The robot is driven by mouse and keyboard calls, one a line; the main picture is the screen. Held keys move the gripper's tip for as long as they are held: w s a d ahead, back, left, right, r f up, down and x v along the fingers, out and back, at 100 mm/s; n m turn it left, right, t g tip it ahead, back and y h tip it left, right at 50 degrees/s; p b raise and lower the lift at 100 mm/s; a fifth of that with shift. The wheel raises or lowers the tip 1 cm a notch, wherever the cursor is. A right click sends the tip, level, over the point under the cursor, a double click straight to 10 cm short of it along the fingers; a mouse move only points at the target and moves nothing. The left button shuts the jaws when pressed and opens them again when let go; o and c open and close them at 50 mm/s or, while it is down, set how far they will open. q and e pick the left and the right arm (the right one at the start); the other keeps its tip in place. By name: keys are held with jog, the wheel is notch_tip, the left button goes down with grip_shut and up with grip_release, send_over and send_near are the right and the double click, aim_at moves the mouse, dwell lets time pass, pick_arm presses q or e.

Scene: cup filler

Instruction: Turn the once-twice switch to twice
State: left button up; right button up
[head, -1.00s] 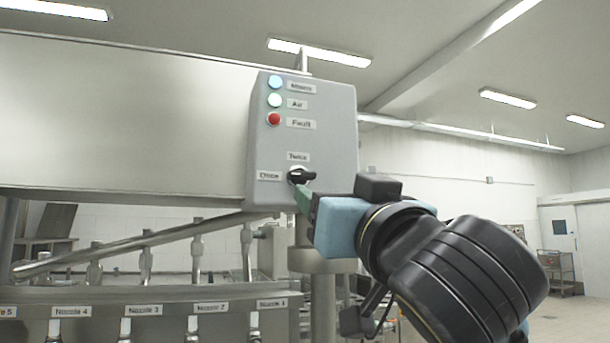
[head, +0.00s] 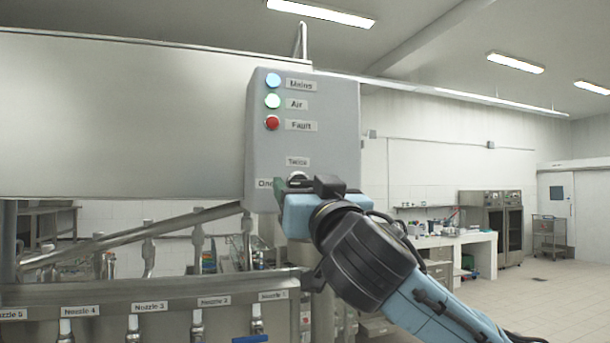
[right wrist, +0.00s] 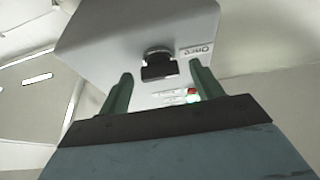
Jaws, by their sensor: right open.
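The once-twice switch (right wrist: 158,65) is a black knob on the front of a grey control box (head: 340,120), under the "Twice" label (head: 297,161) and beside the "Once" label (right wrist: 195,51). My right gripper (head: 283,190) is at the switch and hides most of it in the head view; which label the knob points to cannot be told. In the right wrist view the open green fingers of my right gripper (right wrist: 161,76) stand either side of the knob, with gaps visible. My left gripper is not in view.
Blue, green and red lamps (head: 272,122) sit above the switch on the box. Below left is a steel filler rail with labelled nozzles (head: 150,308) and a slanted pipe (head: 130,240). A bench (head: 460,238) and oven stand at the back right.

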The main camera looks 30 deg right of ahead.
jog(key=shift+w+d+r, duration=0.1)
jog(key=shift+w+r, duration=0.05)
jog(key=shift+w, duration=0.2)
jog(key=shift+c, duration=0.2)
